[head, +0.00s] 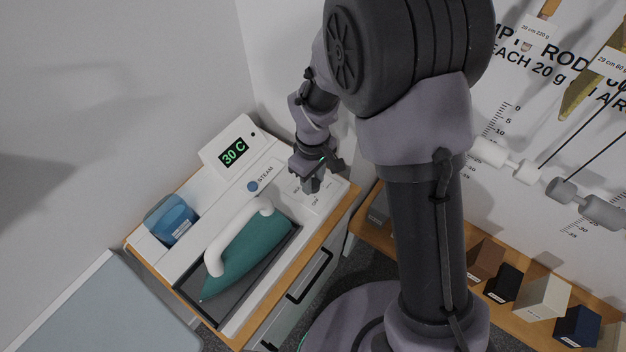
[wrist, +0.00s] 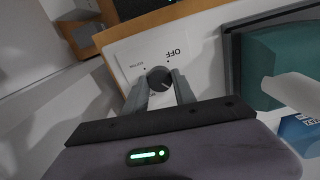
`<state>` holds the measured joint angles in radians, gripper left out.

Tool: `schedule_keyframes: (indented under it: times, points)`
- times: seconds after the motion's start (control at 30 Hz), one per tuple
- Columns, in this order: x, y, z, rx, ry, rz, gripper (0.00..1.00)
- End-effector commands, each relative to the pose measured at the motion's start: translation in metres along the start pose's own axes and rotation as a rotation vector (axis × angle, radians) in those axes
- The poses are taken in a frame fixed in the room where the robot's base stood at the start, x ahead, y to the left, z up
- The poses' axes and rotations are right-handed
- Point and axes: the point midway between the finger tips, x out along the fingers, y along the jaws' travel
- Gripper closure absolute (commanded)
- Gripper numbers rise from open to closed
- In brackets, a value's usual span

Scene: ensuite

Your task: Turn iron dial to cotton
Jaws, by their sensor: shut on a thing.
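The iron dial (wrist: 158,78) is a small dark grey round knob on a white panel (wrist: 205,45) in the wrist view. The word OFF and a smaller label, too small to read surely, are printed on the panel beside it. My gripper (wrist: 159,88) is shut on the dial, one finger on each side. I cannot tell for sure which mark the dial points at. In the head view my gripper (head: 313,182) is over the right end of the ironing station and hides the dial. The teal iron (head: 248,257) with a white handle rests in its dark tray.
The station's display (head: 234,152) reads 30 C. A blue STEAM button (head: 252,186) sits below it. A blue container (head: 171,220) stands at the station's left. A wooden shelf (head: 480,285) with several small boxes is to the right.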

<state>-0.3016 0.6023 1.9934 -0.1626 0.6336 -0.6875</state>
Motion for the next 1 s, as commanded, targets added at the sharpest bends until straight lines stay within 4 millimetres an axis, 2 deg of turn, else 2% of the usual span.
schedule_keyframes:
  times: [1.0]
  points:
    - [0.0011,0.0005,-0.0007,0.960,0.003,0.000,1.00]
